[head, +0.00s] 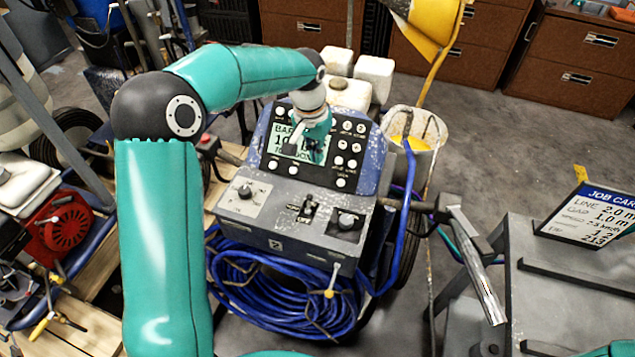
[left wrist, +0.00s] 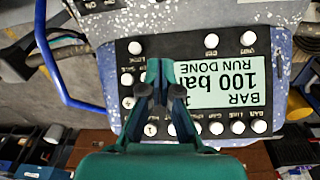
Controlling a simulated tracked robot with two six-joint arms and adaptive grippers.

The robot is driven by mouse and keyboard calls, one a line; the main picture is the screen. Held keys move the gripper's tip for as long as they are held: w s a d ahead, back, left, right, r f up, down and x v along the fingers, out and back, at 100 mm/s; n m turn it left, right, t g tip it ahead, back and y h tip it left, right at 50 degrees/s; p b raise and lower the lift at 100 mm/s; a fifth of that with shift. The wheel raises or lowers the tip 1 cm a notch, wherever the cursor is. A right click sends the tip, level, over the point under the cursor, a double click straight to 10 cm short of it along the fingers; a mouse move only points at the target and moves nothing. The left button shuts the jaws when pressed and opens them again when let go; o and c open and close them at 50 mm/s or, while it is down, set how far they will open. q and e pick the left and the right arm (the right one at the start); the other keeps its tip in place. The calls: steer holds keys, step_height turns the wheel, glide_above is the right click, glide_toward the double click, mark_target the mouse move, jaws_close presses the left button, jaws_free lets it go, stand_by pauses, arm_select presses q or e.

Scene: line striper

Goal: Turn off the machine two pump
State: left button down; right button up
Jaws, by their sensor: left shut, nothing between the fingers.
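The line striper (head: 320,215) stands in the middle of the head view, with a small plate (head: 275,245) that seems to read 2. Its sloped dark panel holds a display (head: 283,143) and several white buttons. In the left wrist view the display (left wrist: 225,82) appears upside down and reads 100 bar, RUN DONE. My right gripper is out of view.
A coiled blue hose (head: 275,290) hangs below the panel. A handlebar (head: 475,265) sticks out to the right. A grey cart (head: 560,290) with a job card (head: 595,215) stands at right; a red engine (head: 62,228) is at left.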

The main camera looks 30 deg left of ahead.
mark_target(309, 204)
arm_select(q)
steer(key=f, duration=0.6)
steer(key=w+f+p, duration=0.1)
steer(key=f, duration=0.2)
steer(key=shift+w+d+f, duration=0.1)
steer(key=shift+d, duration=0.25)
steer(key=shift+f, duration=0.35)
steer(key=s, duration=0.1)
steer(key=s+r+p, duration=0.1)
steer(key=s, duration=0.1)
steer(key=shift+s, duration=0.15)
steer(key=shift+s+f, duration=0.1)
steer(key=shift+s, duration=0.15)
steer(key=shift+d, duration=0.1)
